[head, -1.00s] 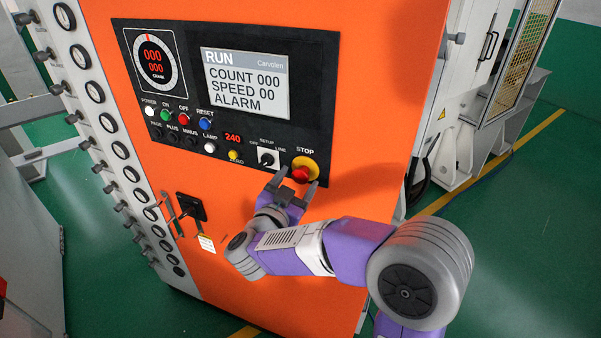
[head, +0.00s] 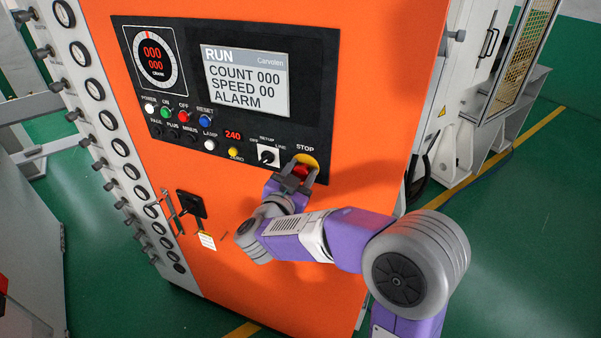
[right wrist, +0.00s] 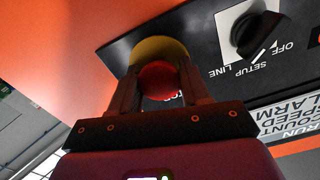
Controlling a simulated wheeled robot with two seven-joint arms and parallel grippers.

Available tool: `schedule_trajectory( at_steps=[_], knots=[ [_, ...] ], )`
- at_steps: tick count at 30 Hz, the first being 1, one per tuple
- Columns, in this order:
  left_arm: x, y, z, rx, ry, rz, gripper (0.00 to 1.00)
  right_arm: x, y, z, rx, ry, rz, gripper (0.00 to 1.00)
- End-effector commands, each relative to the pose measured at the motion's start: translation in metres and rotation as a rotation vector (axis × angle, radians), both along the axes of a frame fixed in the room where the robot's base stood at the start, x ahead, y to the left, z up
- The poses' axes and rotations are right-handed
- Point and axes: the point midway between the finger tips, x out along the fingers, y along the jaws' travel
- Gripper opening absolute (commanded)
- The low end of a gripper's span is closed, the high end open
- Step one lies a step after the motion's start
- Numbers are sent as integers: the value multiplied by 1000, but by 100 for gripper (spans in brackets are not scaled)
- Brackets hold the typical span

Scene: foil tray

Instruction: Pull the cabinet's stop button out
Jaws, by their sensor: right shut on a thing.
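The red stop button (head: 301,170) sits on a yellow round plate (head: 307,159) at the lower right of the black control panel, under the word STOP. My right gripper (head: 301,168) is at the button, with a finger on each side of it and shut on it. In the right wrist view the red button (right wrist: 158,80) shows between the two dark fingers, with the yellow plate (right wrist: 158,47) behind it. The fingers hide the button's sides. My left gripper is not in view.
The orange cabinet (head: 262,215) carries the black panel (head: 320,110) with a display reading RUN. A black rotary switch (head: 267,156) is just left of the stop button. A black handle (head: 191,205) sits lower left.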

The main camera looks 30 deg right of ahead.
Motion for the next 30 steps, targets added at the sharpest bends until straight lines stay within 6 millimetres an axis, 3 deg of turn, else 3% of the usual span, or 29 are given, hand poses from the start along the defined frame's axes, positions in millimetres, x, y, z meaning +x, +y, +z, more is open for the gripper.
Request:
schedule_trajectory(
  at_steps=[15, 16, 18, 21, 30],
  knots=[
    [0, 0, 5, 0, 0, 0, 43, -9, 13, 2, -2, -5, 1, 0],
    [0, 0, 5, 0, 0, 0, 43, -9, 13, 2, -1, -6, 1, 48],
    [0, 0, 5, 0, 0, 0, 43, -9, 13, 2, -2, -5, 1, 59],
    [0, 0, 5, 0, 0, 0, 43, -9, 12, 2, -1, -4, 1, 71],
    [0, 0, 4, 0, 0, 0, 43, -11, 15, 1, 0, -2, 1, 71]
  ],
)
